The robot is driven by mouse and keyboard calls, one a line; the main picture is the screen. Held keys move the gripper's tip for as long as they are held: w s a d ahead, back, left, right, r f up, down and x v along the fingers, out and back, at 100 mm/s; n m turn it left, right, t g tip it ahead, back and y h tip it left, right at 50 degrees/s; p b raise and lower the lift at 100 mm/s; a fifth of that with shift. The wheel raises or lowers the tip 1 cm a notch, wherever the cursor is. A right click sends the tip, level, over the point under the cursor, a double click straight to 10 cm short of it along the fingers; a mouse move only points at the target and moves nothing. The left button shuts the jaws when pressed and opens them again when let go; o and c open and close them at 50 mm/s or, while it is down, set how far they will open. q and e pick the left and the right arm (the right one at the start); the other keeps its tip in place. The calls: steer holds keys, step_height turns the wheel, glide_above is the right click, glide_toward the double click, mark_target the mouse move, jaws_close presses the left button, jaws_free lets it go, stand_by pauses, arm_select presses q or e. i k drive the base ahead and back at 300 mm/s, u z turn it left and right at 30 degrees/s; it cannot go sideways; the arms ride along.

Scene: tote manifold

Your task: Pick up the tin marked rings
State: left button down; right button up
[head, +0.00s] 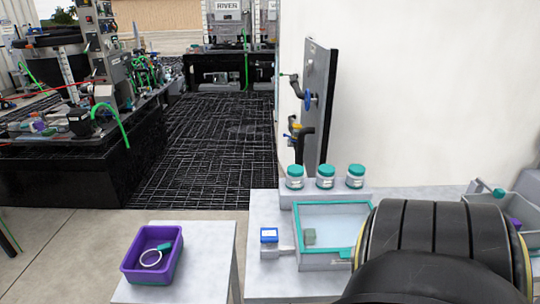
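Three small white tins with teal lids stand in a row on a raised ledge at the back of the grey bench: a left tin (294,177), a middle tin (325,177) and a right tin (355,176). Each has a pale label, but the writing is too small to read, so I cannot tell which is marked rings. Neither of my grippers is in view. A large dark part, which looks like my own arm, fills the lower right and hides part of the bench.
A teal-rimmed tray (298,222) holding a small grey-green block (309,236) lies before the tins. A blue-topped device (269,237) sits left of it. A purple tote (133,270) stands on a separate table (205,265). An upright panel with valves (318,105) rises behind.

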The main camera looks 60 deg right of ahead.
mark_target(295, 184)
steer(key=u, duration=0.7)
steer(key=i, duration=1)
steer(key=z, duration=3.5)
steer(key=i, duration=0.55)
steer(key=u, duration=0.05)
